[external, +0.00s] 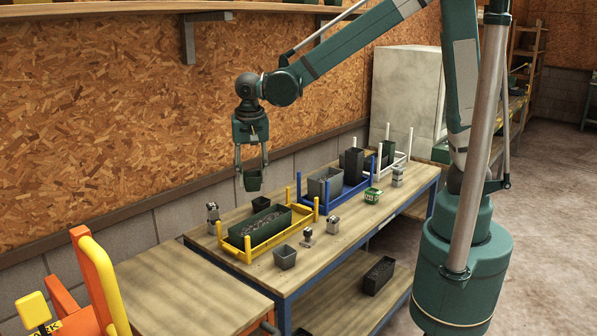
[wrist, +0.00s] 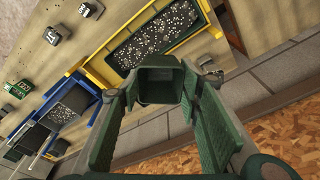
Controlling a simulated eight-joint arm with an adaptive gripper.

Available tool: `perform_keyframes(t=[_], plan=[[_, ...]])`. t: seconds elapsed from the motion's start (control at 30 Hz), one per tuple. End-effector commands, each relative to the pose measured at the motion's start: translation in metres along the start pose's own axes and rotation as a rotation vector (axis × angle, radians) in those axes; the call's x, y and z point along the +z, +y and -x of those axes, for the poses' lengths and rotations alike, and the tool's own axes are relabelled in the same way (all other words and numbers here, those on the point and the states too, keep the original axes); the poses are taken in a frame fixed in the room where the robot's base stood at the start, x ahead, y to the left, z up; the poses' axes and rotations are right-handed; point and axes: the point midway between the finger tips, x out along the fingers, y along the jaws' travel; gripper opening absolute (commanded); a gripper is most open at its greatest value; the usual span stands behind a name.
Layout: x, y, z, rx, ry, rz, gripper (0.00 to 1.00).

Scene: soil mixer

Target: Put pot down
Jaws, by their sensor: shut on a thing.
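A small dark green square pot (external: 253,181) hangs between the fingers of my gripper (external: 251,165), above the workbench and near the wall. In the wrist view the pot (wrist: 159,85) is upright with its open mouth facing the camera, and its inside looks dark and empty. My gripper (wrist: 160,97) is shut on the pot, one finger pad on each side. The pot is clear of the bench. A yellow-framed rack (external: 262,252) holding a long green planter (external: 262,227) of speckled soil stands below it.
A blue rack (external: 327,205) with a grey pot and a white rack (external: 398,158) stand further right. Small metal objects (external: 333,225) and a green box (external: 373,195) are nearby. Bare bench (external: 180,290) shows at left.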

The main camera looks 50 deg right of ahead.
Motion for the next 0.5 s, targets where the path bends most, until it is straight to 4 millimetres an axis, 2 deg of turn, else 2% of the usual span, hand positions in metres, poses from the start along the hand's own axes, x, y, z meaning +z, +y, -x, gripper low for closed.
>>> perform_keyframes(t=[0.1, 0.5], plan=[[0.022, -0.029, 0.003, -0.008, 0.000, 0.054, 0.30], [0.105, -0.115, 0.010, -0.034, 0.001, 0.231, 0.30]])
